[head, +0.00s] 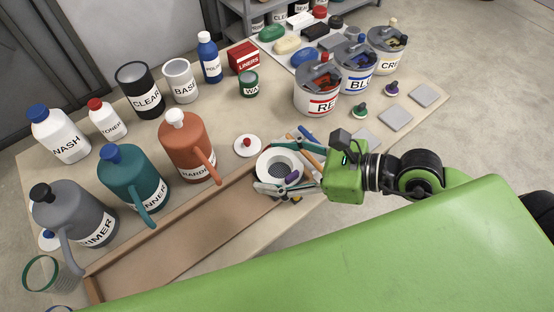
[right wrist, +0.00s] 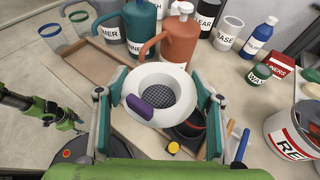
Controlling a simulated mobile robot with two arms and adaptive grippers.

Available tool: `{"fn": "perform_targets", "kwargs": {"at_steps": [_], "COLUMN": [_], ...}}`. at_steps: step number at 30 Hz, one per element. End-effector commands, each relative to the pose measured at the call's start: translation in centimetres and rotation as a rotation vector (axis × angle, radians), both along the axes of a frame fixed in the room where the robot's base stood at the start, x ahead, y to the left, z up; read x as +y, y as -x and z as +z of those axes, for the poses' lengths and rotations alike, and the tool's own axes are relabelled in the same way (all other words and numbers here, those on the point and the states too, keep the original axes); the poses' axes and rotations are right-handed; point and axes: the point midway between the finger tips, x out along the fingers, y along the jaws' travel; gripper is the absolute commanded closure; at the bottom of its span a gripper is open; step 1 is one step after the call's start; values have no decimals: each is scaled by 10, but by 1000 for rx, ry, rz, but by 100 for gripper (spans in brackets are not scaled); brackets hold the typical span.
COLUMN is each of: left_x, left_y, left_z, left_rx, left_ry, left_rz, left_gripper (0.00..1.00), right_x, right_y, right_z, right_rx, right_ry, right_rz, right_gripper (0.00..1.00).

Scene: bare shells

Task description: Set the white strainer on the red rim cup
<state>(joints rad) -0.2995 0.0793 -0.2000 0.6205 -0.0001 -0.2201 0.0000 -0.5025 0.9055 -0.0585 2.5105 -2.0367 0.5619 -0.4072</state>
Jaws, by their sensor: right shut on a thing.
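The white strainer (head: 268,163) is a round white ring with a dark mesh centre. It also shows in the right wrist view (right wrist: 178,72), with a purple tab at its near edge. My right gripper (head: 285,169) is shut on it, with a teal-padded finger on each side in the right wrist view (right wrist: 162,90). I cannot make out a red rim cup; a dark shape with a bit of red (right wrist: 190,131) shows partly behind the strainer. Part of my left arm with its gripper (right wrist: 68,117) shows small at the left of the right wrist view.
A shallow brown tray (head: 185,228) lies along the near table side. A green-rimmed clear cup (head: 41,272) stands at far left. Watering-can-like jugs, such as an orange one (head: 185,146), stand behind the tray. A red-labelled pail (head: 316,103) and grey tiles (head: 396,118) are to the right.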

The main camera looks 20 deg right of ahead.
Motion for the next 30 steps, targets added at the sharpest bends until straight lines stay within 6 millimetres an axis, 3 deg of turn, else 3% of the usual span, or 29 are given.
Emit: {"fn": "perform_targets", "kwargs": {"at_steps": [1, 15, 18, 22, 30], "left_x": [0, 0, 0, 1, 1], "left_y": [0, 1, 1, 2, 1], "left_z": [-19, -98, -87, -88, -89], "left_rx": [0, 1, 2, 3, 2], "left_ry": [0, 0, -1, -1, -1], "left_rz": [0, -1, -1, -1, -1], "left_gripper": [60, 60, 60, 60, 60], "right_x": [-2, -15, -19, -23, -28], "right_y": [-7, -51, -67, -84, -100], "right_z": [-11, -31, -43, -63, -85], "right_rx": [-5, -5, 8, 3, 3], "right_ry": [3, 3, -2, -2, -3], "right_rz": [1, -1, -5, -4, -3], "right_gripper": [54, 54, 54, 54, 54]}}
